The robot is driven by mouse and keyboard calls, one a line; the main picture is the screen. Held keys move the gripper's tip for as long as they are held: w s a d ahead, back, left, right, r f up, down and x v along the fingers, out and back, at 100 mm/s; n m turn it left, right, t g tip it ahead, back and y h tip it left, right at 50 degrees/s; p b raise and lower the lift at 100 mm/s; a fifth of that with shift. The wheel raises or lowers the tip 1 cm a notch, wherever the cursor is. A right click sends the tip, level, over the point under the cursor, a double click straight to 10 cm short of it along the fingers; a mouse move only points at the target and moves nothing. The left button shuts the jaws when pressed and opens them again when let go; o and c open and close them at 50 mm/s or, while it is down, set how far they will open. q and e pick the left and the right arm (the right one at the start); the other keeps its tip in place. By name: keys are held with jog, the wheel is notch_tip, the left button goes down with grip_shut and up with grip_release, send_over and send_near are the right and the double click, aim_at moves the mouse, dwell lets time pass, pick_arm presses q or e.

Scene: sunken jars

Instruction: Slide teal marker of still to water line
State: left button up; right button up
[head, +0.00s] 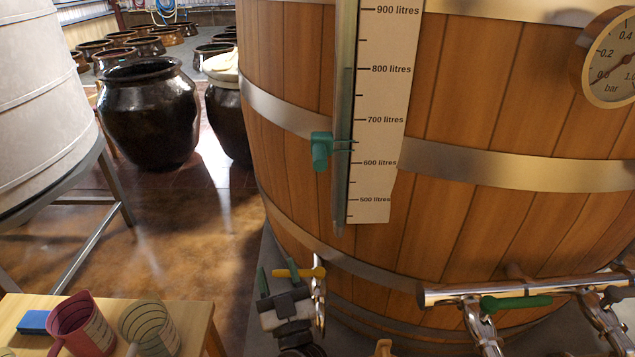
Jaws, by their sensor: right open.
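The teal marker (320,151) is clipped on the upright sight tube (347,90) on the front of the wooden still (470,110). Its pointer lies between the 600 and 700 litre marks of the white scale (379,90), a little nearer 600. My left gripper is not in view.
A steel pipe (480,290) with a green handle crosses at the lower right. A pressure gauge (612,60) sits upper right. A wooden table (190,315) with cups stands lower left; dark jars (150,110) stand behind.

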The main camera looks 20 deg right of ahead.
notch_tip(320, 180, up, 7)
jog(key=s+d+m+t+h+b, duration=0.1)
jog(key=s+m+t+h, duration=0.1)
jog(key=m+h, duration=0.2)
jog(key=m+g+h+b, duration=0.1)
jog(key=m+h, duration=0.5)
jog(key=h, duration=0.3)
send_near(320, 159)
jog(key=w+f, duration=0.1)
jog(key=f, duration=0.1)
jog(key=shift+m, duration=0.3)
jog(key=p+x, duration=0.2)
jog(key=x, duration=0.8)
jog(key=shift+w+d+r+p, duration=0.1)
jog(key=shift+d+r+p, duration=0.05)
jog(key=shift+p, duration=0.15)
jog(key=shift+w+d+r, duration=0.15)
jog(key=shift+w+r, duration=0.15)
jog(key=shift+w, duration=0.05)
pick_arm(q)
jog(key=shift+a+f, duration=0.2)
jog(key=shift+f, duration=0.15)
pick_arm(e)
grip_shut()
